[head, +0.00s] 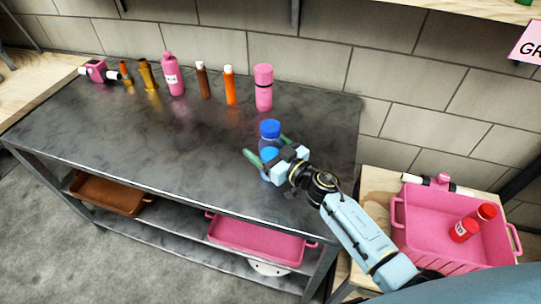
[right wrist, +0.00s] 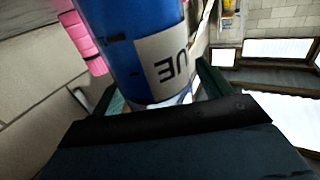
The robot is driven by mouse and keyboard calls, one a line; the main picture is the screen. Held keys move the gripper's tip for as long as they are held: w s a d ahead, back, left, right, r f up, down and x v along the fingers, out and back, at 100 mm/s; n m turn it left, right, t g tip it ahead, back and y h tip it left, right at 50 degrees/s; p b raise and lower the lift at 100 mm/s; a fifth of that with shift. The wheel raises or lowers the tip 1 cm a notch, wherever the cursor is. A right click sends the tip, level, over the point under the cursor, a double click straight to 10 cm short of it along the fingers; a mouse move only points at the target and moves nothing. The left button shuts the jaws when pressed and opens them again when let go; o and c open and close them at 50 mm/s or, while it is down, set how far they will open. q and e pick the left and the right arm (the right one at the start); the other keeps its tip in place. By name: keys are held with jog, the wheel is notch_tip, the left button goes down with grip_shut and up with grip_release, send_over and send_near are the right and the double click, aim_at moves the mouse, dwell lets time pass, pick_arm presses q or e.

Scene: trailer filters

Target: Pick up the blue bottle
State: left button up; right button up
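The blue bottle (head: 270,129) stands upright on the dark table near its right end. My right gripper (head: 266,146) is at the bottle, with one green finger on each side of it. The fingers look spread wider than the bottle, so the gripper is open around it. In the right wrist view the bottle (right wrist: 128,40) fills the space in front of the palm, and part of its white label shows. Its lower part is partly hidden by the gripper in the head view. My left gripper is not in view.
Several bottles and tubes, including a pink bottle (head: 263,88), stand along the back of the dark table (head: 130,125). A pink bin (head: 428,238) with red cans is at the right. Brown (head: 105,194) and pink (head: 255,241) trays sit on the lower shelf. The table's left front is clear.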

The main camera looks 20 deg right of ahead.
jog(key=c, duration=1.2)
jog(key=shift+o, duration=0.2)
jog(key=shift+r, duration=0.15)
